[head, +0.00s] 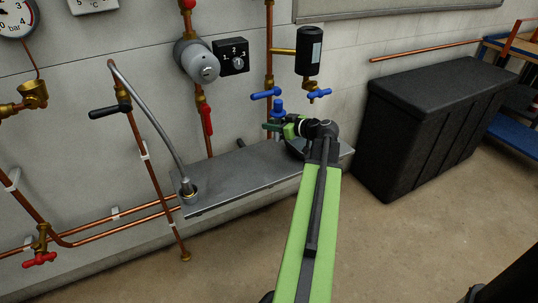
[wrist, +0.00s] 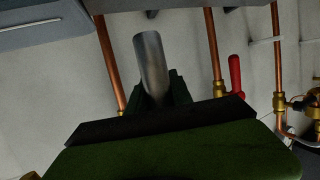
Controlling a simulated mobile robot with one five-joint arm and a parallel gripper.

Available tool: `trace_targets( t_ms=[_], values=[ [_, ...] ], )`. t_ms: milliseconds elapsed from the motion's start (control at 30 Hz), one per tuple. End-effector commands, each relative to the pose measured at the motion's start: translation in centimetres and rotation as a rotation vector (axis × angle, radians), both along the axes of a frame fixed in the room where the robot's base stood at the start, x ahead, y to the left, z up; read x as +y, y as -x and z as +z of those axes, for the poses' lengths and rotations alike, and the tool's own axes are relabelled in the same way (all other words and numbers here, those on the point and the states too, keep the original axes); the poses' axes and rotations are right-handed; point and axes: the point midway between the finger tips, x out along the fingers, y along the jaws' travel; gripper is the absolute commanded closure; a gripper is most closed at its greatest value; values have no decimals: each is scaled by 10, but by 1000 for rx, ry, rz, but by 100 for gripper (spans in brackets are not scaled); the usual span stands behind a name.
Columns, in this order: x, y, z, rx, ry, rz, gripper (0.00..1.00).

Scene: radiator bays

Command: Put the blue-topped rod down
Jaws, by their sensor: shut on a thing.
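My gripper (head: 273,127) is above the back right part of the grey metal shelf (head: 235,178), near the wall. Its dark green jaws are shut on the blue-topped rod (head: 278,107), whose blue top shows just above the jaws. In the wrist view the rod's plain grey metal shaft (wrist: 151,62) sticks out beyond the jaws (wrist: 160,95), towards the shelf side. The blue top is hidden there. In the head view my gripper and arm hide most of the shaft, so I cannot tell whether its end touches the shelf.
A grey hose ends in a small round fitting (head: 189,192) at the shelf's front left. A dark rounded thing (head: 295,147) is partly hidden behind my arm. Blue valve handles (head: 266,94), a red lever (head: 207,120) and copper pipes are close by. A black chest (head: 430,125) stands right.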

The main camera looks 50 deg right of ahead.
Motion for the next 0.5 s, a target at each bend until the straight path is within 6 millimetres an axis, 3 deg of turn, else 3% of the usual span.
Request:
trace_targets(
  t_ms=[33,100,333,500],
  values=[
    [-2,1,-24,0,0,-3,100],
    [-4,3,-37,-1,0,-6,100],
    [-7,6,-42,-1,-1,-12,100],
    [-8,7,-70,0,0,-13,100]
  ],
)
